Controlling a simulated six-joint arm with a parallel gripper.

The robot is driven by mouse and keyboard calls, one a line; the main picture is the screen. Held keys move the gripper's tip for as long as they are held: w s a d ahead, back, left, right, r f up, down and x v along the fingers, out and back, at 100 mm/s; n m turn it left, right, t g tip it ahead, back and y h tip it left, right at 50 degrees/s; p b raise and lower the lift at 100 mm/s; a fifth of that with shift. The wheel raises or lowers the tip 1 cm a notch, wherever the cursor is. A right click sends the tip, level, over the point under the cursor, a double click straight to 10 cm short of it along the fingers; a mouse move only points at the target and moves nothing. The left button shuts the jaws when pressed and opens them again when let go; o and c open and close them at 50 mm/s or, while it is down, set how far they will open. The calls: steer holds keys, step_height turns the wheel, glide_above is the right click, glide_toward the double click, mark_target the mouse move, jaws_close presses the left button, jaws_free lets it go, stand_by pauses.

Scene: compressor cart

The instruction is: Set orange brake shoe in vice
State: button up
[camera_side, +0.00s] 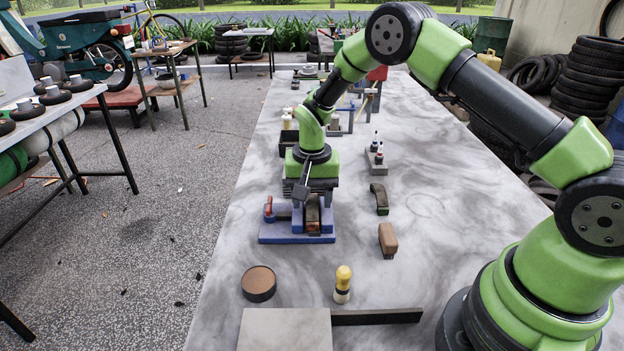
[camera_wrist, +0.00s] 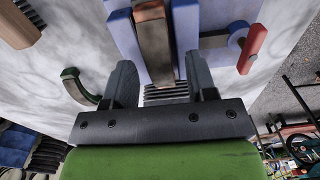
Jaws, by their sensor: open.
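The orange-brown brake shoe (camera_side: 313,214) sits between the jaws of the blue vice (camera_side: 270,238) in the side view. In the wrist view the shoe (camera_wrist: 153,40) lies lengthwise between the vice's blue jaws (camera_wrist: 186,25). The vice's red handle (camera_wrist: 252,48) is off to one side. My gripper (camera_side: 312,198) points down just above the vice. In the wrist view my gripper (camera_wrist: 163,75) is open, with one finger on each side of the shoe's near end. Whether the fingers touch the shoe or vice, and how deep the shoe sits, I cannot tell.
A green-edged curved shoe (camera_side: 380,199) and a brown brush-like block (camera_side: 387,240) lie right of the vice. A round brown-topped tin (camera_side: 259,284), a yellow-handled tool (camera_side: 343,284) and a grey plate (camera_side: 284,330) are nearer the camera. The bench's right side is mostly clear.

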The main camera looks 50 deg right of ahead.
step_height(320, 180, up, 12)
step_height(320, 180, up, 6)
steer(key=r+n+t, duration=0.1)
glide_above(312, 202)
steer(key=s+a, duration=0.1)
steer(key=s, duration=0.2)
steer(key=s+a+r+n+t+y, duration=0.1)
steer(key=s+r+n+t, duration=0.1)
steer(key=s, duration=0.8)
steer(key=s+a+r+n+t+y, duration=0.1)
steer(key=s+r+t, duration=0.3)
steer(key=s, duration=0.6)
steer(key=shift+s+a+r+n, duration=0.4)
steer(key=shift+a+r+n, duration=0.15)
steer(key=shift+r, duration=0.1)
